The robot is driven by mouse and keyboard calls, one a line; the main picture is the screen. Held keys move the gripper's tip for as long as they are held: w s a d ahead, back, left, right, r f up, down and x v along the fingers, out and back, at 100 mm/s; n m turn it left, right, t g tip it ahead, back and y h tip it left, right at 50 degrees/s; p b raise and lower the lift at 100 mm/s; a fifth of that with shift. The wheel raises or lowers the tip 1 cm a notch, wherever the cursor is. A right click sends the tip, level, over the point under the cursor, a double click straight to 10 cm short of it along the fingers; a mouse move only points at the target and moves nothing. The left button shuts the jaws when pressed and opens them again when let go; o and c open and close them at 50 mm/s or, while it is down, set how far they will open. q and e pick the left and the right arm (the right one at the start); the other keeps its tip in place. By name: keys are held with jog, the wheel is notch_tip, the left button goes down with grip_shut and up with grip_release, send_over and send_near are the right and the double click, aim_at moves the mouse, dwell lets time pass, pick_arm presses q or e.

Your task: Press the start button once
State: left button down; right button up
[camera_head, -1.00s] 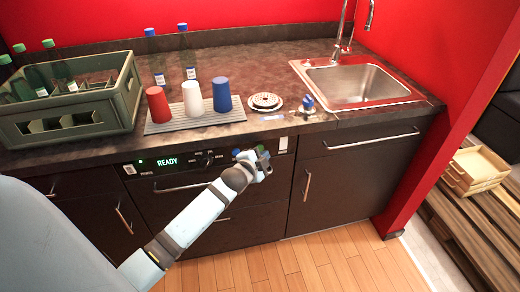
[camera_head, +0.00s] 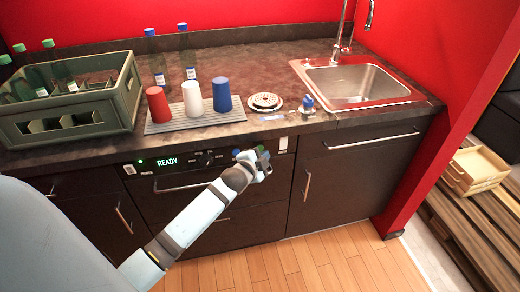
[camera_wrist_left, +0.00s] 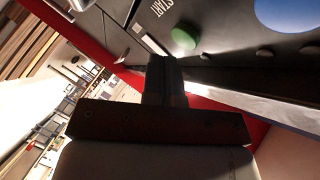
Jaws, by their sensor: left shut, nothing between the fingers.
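The start button is a round green button (camera_wrist_left: 184,40) next to the printed word START in the left wrist view. It sits on a dark control panel (camera_wrist_left: 225,22). My left gripper (camera_wrist_left: 166,68) is shut and empty, its fingertips close to the green button and a little to its lower left in that view. I cannot tell whether they touch it. In the head view the left gripper (camera_head: 265,163) is at the right part of the panel and hides much of that area. The display (camera_head: 167,161) reads READY in green. My right gripper is not in view.
A blue button (camera_wrist_left: 288,12) is on the same panel. Above, the counter holds a green bottle crate (camera_head: 75,118), red (camera_head: 158,105), white (camera_head: 192,100) and blue (camera_head: 222,95) cups, bottles and a sink (camera_head: 360,84). A drawer handle (camera_head: 185,187) runs below the panel.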

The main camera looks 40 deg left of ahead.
pick_arm(q)
jog(key=shift+w+a, duration=0.1)
jog(key=shift+w+a+p, duration=0.2)
jog(key=shift+a+p, duration=0.05)
jog(key=shift+p, duration=0.05)
jog(key=shift+w+a, duration=0.25)
jog(key=shift+a, duration=0.05)
dwell(0.7)
jog(key=shift+d, duration=0.1)
jog(key=shift+s+d+p, duration=0.5)
jog(key=shift+s+p, duration=0.05)
jog(key=shift+p, duration=0.05)
